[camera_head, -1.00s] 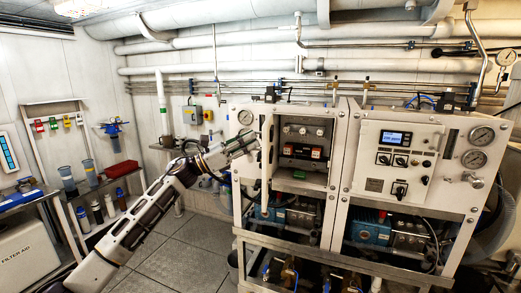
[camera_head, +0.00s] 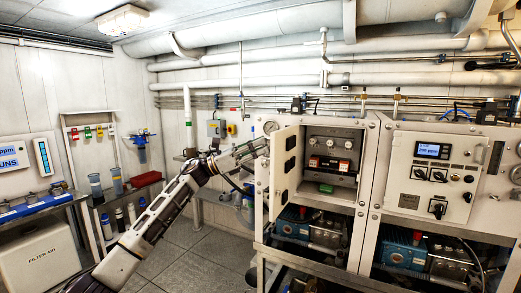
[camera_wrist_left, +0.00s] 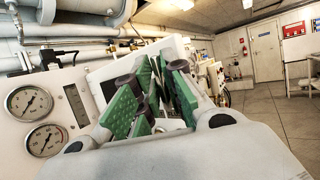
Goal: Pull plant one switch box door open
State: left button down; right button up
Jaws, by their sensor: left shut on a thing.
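The plant one switch box door (camera_head: 284,178) is a pale panel hinged at the left side of the box. It stands swung out, with its inner face and dark fittings showing. The open switch box (camera_head: 327,186) shows a row of round parts and a red breaker block inside. My right gripper is not in view.
The plant two panel (camera_head: 437,172), with a display and knobs, stands to the right. Pumps (camera_head: 300,222) sit below the box. A shelf with bottles (camera_head: 118,215) is at left. Floor (camera_head: 195,250) between shelf and plant is open. Gauges (camera_wrist_left: 30,102) show in the wrist view.

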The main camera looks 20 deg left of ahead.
pick_arm(q)
jog(key=shift+w+a+r, duration=0.1)
jog(key=shift+a+r, duration=0.1)
jog(key=shift+r, duration=0.15)
jog(key=c, duration=1.8)
grip_release()
jog(key=shift+c, duration=0.2)
jog(key=shift+o, duration=1.1)
jog(key=shift+w+d, duration=0.15)
jog(key=shift+d, duration=0.05)
jog(key=shift+o, duration=0.3)
jog(key=shift+w+d+f, duration=0.15)
jog(key=shift+f, duration=0.25)
jog(key=shift+s+a+f, duration=0.2)
jog(key=shift+a, duration=0.1)
jog(key=v, duration=1.1)
jog(key=shift+a, duration=0.2)
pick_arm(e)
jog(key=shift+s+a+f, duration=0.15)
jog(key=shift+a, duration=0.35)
pick_arm(q)
jog(key=shift+r+n, duration=0.1)
jog(key=shift+n, duration=0.3)
